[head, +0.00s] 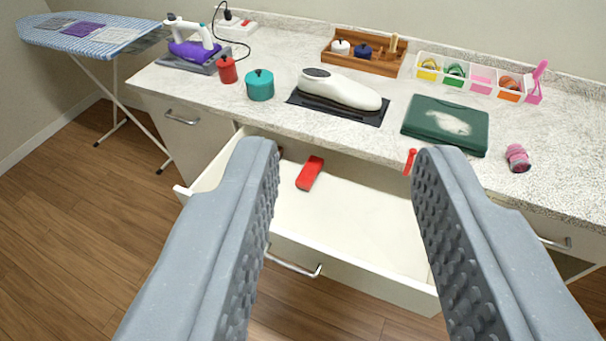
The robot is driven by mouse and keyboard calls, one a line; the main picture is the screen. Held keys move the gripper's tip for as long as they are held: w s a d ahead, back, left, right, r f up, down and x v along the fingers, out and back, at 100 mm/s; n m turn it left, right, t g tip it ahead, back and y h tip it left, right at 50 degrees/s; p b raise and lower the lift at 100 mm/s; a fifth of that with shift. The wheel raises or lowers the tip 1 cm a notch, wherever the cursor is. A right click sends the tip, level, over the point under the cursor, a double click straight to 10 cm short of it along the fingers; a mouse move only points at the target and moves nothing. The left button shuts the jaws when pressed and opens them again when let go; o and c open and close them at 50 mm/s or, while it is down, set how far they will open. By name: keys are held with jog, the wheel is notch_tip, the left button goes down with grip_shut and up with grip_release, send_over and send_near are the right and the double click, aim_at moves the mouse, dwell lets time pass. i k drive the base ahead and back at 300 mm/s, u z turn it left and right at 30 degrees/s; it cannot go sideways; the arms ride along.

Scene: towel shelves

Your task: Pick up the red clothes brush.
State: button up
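A red block-shaped object (310,173), which looks like the red clothes brush, lies inside the open drawer (350,220), toward its back left. Its bristles are not visible. My gripper (348,155) is open and empty, with its two grey fingers wide apart. In the picture the red object shows between the fingers, closer to the left one. It is beyond the fingertips and apart from them.
The white speckled counter (300,115) overhangs the drawer's back. On it are a white shoe-like form (340,90), a teal pot (260,85), a red canister (227,70), a green folded cloth (446,122) and a pink roll (517,158). The rest of the drawer floor looks mostly clear.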

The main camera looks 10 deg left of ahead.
aim_at(307, 177)
jog(key=u, duration=2)
jog(key=i, duration=2.65)
jog(key=z, duration=2.4)
jog(key=i, duration=0.1)
jog(key=z, duration=0.5)
